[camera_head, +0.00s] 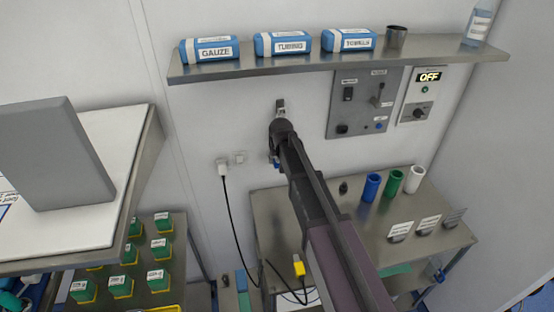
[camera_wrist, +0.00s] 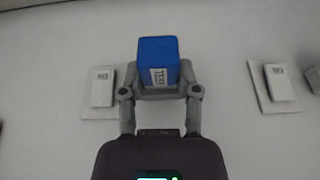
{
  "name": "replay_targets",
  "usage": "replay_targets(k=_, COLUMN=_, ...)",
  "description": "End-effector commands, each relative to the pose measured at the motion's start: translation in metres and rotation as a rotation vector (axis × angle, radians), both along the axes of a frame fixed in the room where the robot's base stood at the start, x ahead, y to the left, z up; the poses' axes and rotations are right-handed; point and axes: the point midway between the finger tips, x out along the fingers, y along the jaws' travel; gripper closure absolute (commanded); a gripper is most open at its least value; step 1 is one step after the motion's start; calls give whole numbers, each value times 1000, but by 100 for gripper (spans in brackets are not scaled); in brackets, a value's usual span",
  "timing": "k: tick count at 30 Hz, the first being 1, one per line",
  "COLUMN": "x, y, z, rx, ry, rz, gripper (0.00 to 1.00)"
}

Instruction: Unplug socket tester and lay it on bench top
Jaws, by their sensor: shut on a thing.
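The socket tester (camera_wrist: 158,60) is a blue block with a white label, held between the fingers of my gripper (camera_wrist: 160,90) in the wrist view. In the head view my gripper (camera_head: 275,156) is at the wall below the shelf, and only a little blue of the tester (camera_head: 277,165) shows beside it. My arm hides most of the tester there. I cannot tell whether its back touches the wall or is in a socket. The steel bench top (camera_head: 270,215) lies below, partly hidden by my arm.
Blue, green and white cups (camera_head: 392,184) and small label stands (camera_head: 429,225) occupy the bench's right side. A shelf (camera_head: 230,69) overhangs. The bench's left part looks clear.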

Motion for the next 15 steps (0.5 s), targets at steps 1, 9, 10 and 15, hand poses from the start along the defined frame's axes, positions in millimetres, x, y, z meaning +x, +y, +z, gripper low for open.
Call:
replay_targets(k=1, x=-1, y=0, z=0, rx=-1, ry=2, rz=0, gripper=100)
replay_targets(k=9, x=-3, y=-1, z=0, rx=-1, ry=3, rz=0, gripper=100)
replay_targets(k=10, x=-4, y=-1, z=0, rx=-1, ry=3, rz=0, gripper=100)
replay_targets(k=15, x=-7, y=-2, z=0, rx=-1, ry=3, rz=0, gripper=100)
